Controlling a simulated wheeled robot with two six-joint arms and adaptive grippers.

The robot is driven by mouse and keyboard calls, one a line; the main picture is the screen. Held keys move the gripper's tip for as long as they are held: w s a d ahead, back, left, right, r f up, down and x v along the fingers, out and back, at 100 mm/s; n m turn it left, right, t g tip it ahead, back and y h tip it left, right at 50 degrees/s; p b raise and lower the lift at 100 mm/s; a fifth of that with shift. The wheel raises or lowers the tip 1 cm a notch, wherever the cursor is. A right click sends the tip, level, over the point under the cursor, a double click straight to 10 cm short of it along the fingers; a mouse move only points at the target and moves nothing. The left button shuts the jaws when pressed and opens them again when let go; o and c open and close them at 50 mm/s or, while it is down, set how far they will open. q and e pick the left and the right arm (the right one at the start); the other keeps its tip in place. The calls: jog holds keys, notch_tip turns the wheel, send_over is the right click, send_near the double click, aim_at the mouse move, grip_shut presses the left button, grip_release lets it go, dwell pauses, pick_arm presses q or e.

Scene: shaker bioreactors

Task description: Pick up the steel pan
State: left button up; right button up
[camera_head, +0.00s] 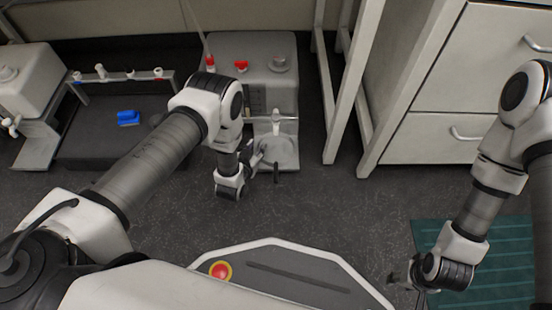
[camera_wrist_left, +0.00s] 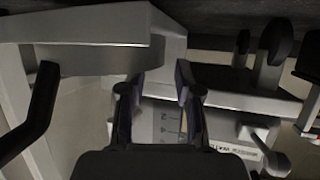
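A pale grey tray-like piece (camera_head: 290,158) sits at the front foot of the grey machine, below a tap, with a short dark handle-like part at its front. It may be the steel pan, but I cannot tell for sure. My left gripper (camera_head: 262,160) is at its left edge in the head view; contact is unclear. In the left wrist view the left gripper (camera_wrist_left: 158,98) is open, with nothing clearly between its fingers. A broad grey slab (camera_wrist_left: 95,55) and a black bar (camera_wrist_left: 38,115) are at left there. My right gripper (camera_head: 408,288) looks open and empty near the teal mat.
The grey machine (camera_head: 262,50) has red knobs on top and a tap in front. A dark shaker platform (camera_head: 100,140) with a blue piece (camera_head: 128,117) stands left. A white frame (camera_head: 345,90) and drawer cabinet (camera_head: 440,135) stand right. The floor between is clear; the teal mat (camera_head: 500,265) lies right.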

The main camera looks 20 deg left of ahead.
aim_at(260, 142)
pick_arm(q)
jog(key=b+x, duration=0.1)
jog(key=x, duration=0.2)
jog(key=shift+f, duration=0.25)
jog(key=shift+w+r, duration=0.1)
grip_shut()
pick_arm(e)
jog(key=shift+w+f, duration=0.2)
jog(key=shift+f, duration=0.4)
jog(key=shift+w+f, duration=0.15)
jog(key=shift+f, duration=0.45)
pick_arm(q)
jog(key=shift+r, duration=0.15)
pick_arm(e)
jog(key=shift+r, duration=0.1)
